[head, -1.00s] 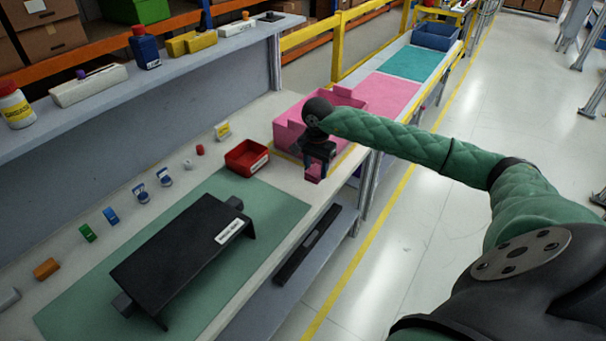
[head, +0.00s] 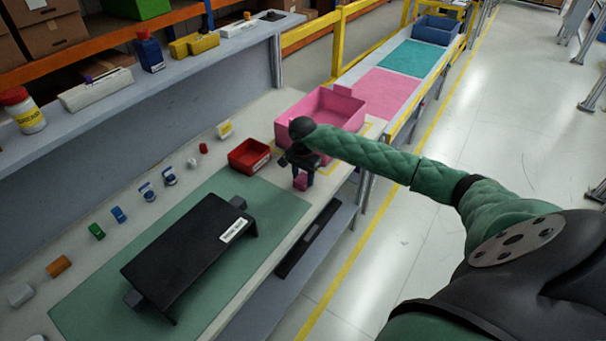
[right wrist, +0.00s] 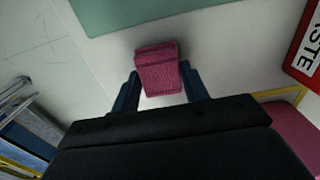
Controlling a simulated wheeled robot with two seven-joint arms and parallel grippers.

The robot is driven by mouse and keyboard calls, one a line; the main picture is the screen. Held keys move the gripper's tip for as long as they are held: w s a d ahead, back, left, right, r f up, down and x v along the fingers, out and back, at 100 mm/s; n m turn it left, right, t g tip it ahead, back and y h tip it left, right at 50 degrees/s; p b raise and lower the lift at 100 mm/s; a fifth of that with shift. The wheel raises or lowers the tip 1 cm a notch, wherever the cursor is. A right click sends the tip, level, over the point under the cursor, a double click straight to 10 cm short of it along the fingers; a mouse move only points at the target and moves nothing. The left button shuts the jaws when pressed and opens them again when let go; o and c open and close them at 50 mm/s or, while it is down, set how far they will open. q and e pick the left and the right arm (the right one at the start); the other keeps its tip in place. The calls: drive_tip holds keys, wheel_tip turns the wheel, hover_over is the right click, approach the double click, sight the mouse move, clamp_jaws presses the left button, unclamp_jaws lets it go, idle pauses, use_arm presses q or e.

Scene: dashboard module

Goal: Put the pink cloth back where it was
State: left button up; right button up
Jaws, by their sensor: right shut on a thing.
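The pink cloth (right wrist: 158,70) is a small folded pad between the fingertips of my right gripper (right wrist: 158,90), which is shut on it. In the head view the cloth (head: 301,183) hangs below my right gripper (head: 303,170), near the front edge of the bench, close to the red bin. In the wrist view the pale bench top lies beneath it, with the green mat's edge ahead. I cannot tell from the head view whether the cloth touches the bench. My left gripper is not in view.
The red bin (head: 262,146) stands left of my gripper and a pink bin (head: 338,105) behind it. A black dashboard module (head: 185,250) rests on the green mat (head: 85,300). Small coloured parts line the bench's back. The shelf (head: 130,95) above holds bottles.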

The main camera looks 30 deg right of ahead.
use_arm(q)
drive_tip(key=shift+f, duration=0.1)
use_arm(e)
drive_tip(key=shift+f, duration=0.15)
drive_tip(key=shift+f, duration=0.15)
drive_tip(key=o, duration=1)
drive_tip(key=shift+c, duration=0.2)
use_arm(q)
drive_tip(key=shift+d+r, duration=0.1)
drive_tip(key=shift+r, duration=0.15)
use_arm(e)
drive_tip(key=shift+r, duration=0.2)
